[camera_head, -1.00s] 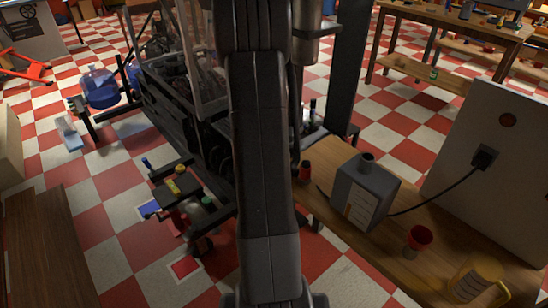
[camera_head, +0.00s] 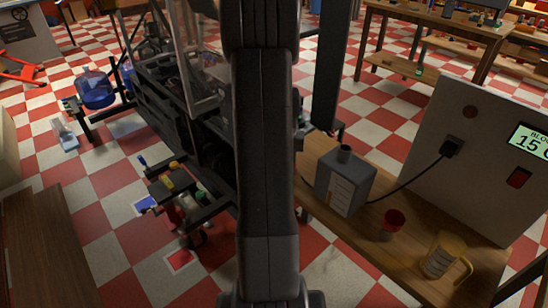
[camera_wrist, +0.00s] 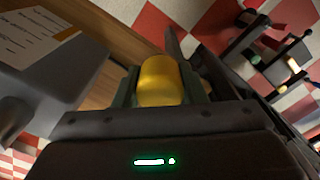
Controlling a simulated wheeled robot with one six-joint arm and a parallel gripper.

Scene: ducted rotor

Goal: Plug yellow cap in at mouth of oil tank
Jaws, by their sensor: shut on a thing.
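The yellow cap (camera_wrist: 158,80) is between the fingers of my gripper (camera_wrist: 160,92) in the wrist view, and the gripper is shut on it. A grey box-shaped tank with a label (camera_wrist: 45,70) lies to the left of the cap there, apart from it. In the head view this tank (camera_head: 338,186) stands upright on the wooden bench. Its round mouth (camera_head: 345,152) sticks up from the top and shows no cap. My arm hides the gripper and the cap in the head view.
The bench (camera_head: 350,238) also holds a red cup (camera_head: 392,224) and a yellow-topped jug (camera_head: 442,254). A dark cable runs behind them to a panel (camera_head: 465,145). A dark frame with machinery (camera_head: 165,120) stands left of my arm.

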